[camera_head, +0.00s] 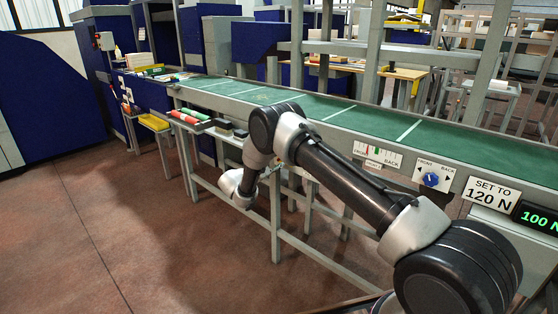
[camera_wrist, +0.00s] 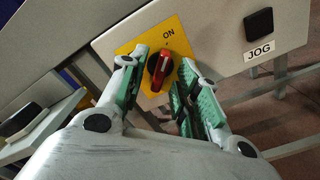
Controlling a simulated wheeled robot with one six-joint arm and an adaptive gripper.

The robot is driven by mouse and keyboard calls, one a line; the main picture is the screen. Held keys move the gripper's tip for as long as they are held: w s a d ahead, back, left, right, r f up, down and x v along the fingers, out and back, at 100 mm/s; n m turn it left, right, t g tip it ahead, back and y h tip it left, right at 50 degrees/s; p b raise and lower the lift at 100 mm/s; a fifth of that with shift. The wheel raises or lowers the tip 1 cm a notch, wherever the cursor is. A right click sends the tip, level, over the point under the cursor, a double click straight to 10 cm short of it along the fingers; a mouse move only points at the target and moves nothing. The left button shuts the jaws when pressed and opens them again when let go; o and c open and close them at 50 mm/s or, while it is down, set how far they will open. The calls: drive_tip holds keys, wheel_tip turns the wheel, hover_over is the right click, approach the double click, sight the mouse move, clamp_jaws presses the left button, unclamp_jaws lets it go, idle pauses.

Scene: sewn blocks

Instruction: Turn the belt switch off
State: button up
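The belt switch (camera_wrist: 159,70) is a rotary knob with a red handle on a black base, set on a yellow plate (camera_wrist: 182,45) marked "ON" in the wrist view. Its red handle points up and slightly right, toward the word "ON". My gripper (camera_wrist: 163,62) is open, with one green-padded finger on each side of the switch. I cannot tell whether either finger touches the handle. In the head view the green belt (camera_head: 345,112) runs across the scene; the switch and my fingers are not visible there, hidden behind or below my arm.
A black button (camera_wrist: 259,23) labelled "JOG" is on the same grey panel, right of the switch. A blue knob (camera_head: 431,179) and a green "100 N" display (camera_head: 538,217) are on the belt's side. Grey frame legs (camera_head: 275,215) stand below the belt. Open floor lies at left.

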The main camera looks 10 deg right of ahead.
drive_tip(key=shift+w+d, duration=0.35)
drive_tip(key=shift+d, duration=0.2)
drive_tip(key=shift+c, duration=0.2)
clamp_jaws()
drive_tip(key=shift+n, duration=0.4)
drive_tip(key=n, duration=1.6)
drive_tip(key=shift+r+n, duration=0.1)
drive_tip(key=shift+n, duration=0.6)
